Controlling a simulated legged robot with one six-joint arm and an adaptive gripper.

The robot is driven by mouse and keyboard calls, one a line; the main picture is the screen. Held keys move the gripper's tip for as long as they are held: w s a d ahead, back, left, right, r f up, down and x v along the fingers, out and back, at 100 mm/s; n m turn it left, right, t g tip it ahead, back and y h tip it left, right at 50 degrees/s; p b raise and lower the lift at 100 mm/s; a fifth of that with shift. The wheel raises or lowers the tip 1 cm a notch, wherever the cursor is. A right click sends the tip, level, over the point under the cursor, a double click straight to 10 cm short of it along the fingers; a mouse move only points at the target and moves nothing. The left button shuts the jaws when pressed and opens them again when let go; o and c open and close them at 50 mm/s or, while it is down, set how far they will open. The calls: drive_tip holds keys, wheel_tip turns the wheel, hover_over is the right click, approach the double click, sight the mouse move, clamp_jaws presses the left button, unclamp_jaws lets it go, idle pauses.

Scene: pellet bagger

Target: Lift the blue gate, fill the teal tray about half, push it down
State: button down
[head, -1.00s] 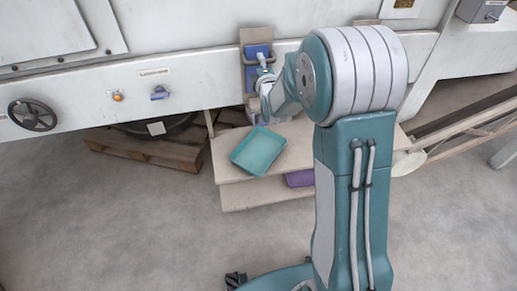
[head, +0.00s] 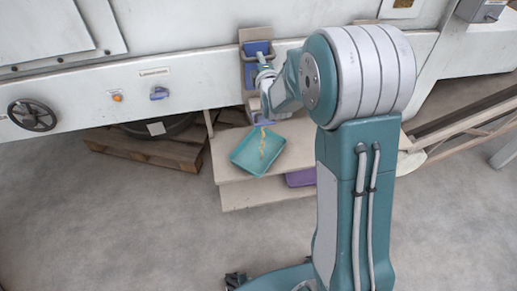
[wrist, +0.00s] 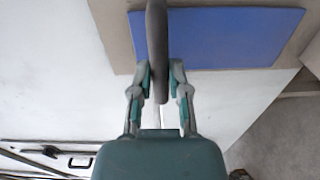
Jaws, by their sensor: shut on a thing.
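The blue gate (head: 257,50) is set in a tan frame on the machine's front and fills the top of the wrist view (wrist: 235,37). My gripper (wrist: 158,80) is shut on the gate's dark bar handle (wrist: 157,45). In the head view my gripper (head: 264,76) is at the gate, partly hidden by my arm. The teal tray (head: 240,163) sits on the upper shelf below the gate. A thin stream of yellowish pellets (head: 263,143) falls into it from above. The pellet level in the tray is too small to judge.
A purple tray (head: 300,178) is on the lower shelf, under the tan upper shelf (head: 225,172). A handwheel (head: 33,115), an orange button (head: 117,97) and a blue switch (head: 159,93) are on the machine's front at left. A wooden pallet (head: 160,150) lies below. The floor in front is clear.

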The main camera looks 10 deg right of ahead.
wheel_tip(320, 180, up, 4)
drive_tip(key=shift+f, duration=0.15)
idle(0.5)
idle(7.1)
